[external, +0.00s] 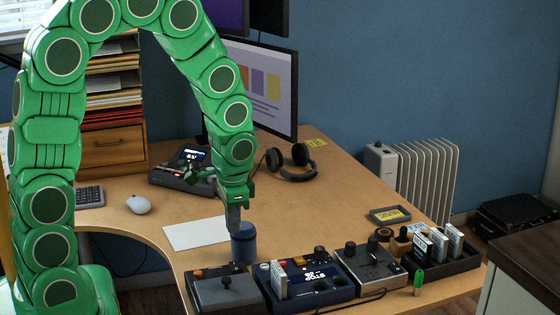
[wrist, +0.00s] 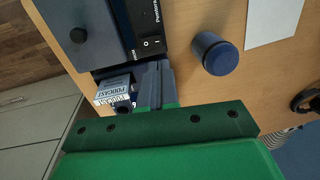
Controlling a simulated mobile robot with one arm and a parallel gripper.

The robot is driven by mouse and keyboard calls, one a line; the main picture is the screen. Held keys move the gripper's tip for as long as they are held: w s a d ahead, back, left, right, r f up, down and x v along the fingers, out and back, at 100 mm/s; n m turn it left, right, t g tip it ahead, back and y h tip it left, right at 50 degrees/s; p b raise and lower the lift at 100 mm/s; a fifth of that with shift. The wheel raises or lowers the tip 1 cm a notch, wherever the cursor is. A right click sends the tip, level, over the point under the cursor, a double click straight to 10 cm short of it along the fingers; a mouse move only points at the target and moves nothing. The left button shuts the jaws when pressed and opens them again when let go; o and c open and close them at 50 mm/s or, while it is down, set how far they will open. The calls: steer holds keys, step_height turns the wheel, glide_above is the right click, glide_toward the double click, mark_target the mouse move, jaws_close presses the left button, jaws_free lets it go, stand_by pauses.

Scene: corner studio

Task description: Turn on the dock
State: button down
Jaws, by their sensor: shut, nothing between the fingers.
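The likely dock is a dark blue unit (external: 322,277) with a lit display and a pale cartridge (external: 280,280) standing at its left end. In the wrist view, a black panel (wrist: 148,22) with white lettering carries a small rocker switch (wrist: 151,42); its position is too small to read. A cartridge marked PODCAST (wrist: 114,90) shows just left of my fingers. My gripper (external: 235,228) points down beside the blue cylinder, behind the row of units. In the wrist view my gripper (wrist: 157,68) is shut and empty, with its tips just below the switch panel.
A blue cylinder (external: 244,246) stands close to my fingers. White paper (external: 194,234) lies behind on the desk.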

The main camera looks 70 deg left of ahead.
mark_target(234, 263)
steer(key=shift+a+f, duration=0.2)
steer(key=shift+f, duration=1.3)
steer(key=shift+a+f, duration=0.15)
steer(key=shift+f, duration=1.3)
steer(key=shift+a+f, duration=0.2)
steer(key=shift+f, duration=1.3)
steer(key=shift+f, duration=0.1)
steer(key=shift+f, duration=0.1)
steer(key=shift+d, duration=0.15)
steer(key=shift+d+r, duration=0.25)
steer(key=shift+d, duration=0.35)
steer(key=shift+r, duration=0.1)
step_height(234, 263, up, 14)
steer(key=a, duration=0.1)
steer(key=shift+a, duration=0.35)
